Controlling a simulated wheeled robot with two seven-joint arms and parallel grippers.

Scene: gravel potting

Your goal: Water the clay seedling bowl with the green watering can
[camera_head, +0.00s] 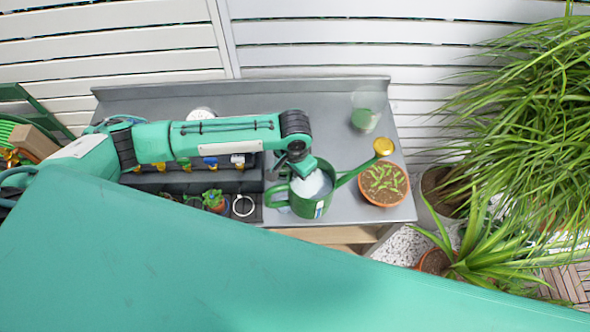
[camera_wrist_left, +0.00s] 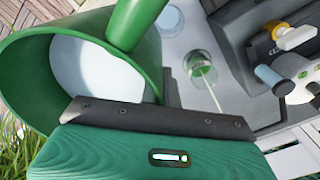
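The green watering can (camera_head: 322,207) is near the front edge of the grey bench, its wide mouth up and a white surface inside. Its loop handle is on the left. Its spout runs right to a yellow rose (camera_head: 383,146) at the back rim of the clay seedling bowl (camera_head: 382,196). The bowl holds brown soil and small green seedlings. My left gripper (camera_head: 300,163) is at the can's back rim. In the left wrist view the can (camera_wrist_left: 25,80) lies against the grey finger edge; the fingers' closure is hidden. My right gripper is out of view.
A clear glass (camera_head: 365,112) with a green base stands at the bench's back right. A dark rack (camera_head: 190,182) with several coloured-topped items is left of the can. A leafy plant (camera_head: 520,110) crowds the right side. The bench between glass and can is clear.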

